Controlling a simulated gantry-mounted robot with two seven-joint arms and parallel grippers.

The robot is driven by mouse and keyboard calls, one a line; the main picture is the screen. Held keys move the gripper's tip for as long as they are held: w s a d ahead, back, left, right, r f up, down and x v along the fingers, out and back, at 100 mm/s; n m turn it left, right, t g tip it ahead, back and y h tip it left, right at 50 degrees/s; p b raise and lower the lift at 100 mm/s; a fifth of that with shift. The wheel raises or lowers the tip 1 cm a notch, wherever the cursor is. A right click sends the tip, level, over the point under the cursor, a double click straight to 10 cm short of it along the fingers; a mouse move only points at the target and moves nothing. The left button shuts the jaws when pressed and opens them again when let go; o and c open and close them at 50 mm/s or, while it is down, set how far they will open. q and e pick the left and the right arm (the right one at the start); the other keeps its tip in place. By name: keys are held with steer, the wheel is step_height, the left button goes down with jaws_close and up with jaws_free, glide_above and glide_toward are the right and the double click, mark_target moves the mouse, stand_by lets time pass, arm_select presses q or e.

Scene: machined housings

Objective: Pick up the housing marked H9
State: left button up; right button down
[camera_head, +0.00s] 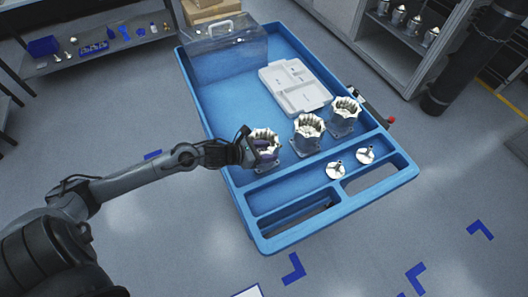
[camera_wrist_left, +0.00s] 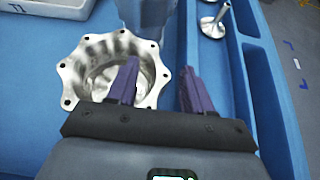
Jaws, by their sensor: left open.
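Three silvery machined housings with scalloped flanged rims stand in a row on the blue cart: a left one (camera_head: 263,133), a middle one (camera_head: 308,128) and a right one (camera_head: 346,106). No H9 marking is legible on any of them. My left gripper (camera_head: 265,150) is at the left housing and hides part of it. In the left wrist view, this housing (camera_wrist_left: 85,75) lies under the open purple fingers (camera_wrist_left: 160,82). One finger is over its opening, the other outside its right rim; I cannot tell whether they touch it. My right gripper is not in view.
Two shafted metal parts (camera_head: 336,170) stand on the cart's front ledge, right of the gripper. A white divided tray (camera_head: 295,88) lies behind the housings. A clear case (camera_head: 228,50) stands at the back left. The cart's raised rim (camera_head: 240,215) is near my arm.

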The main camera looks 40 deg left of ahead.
arm_select(q)
steer(key=shift+w, duration=0.15)
steer(key=shift+c, duration=0.5)
jaws_close()
steer(key=shift+f, duration=0.1)
steer(key=shift+f, duration=0.2)
stand_by(0.5)
steer(key=shift+r, duration=0.1)
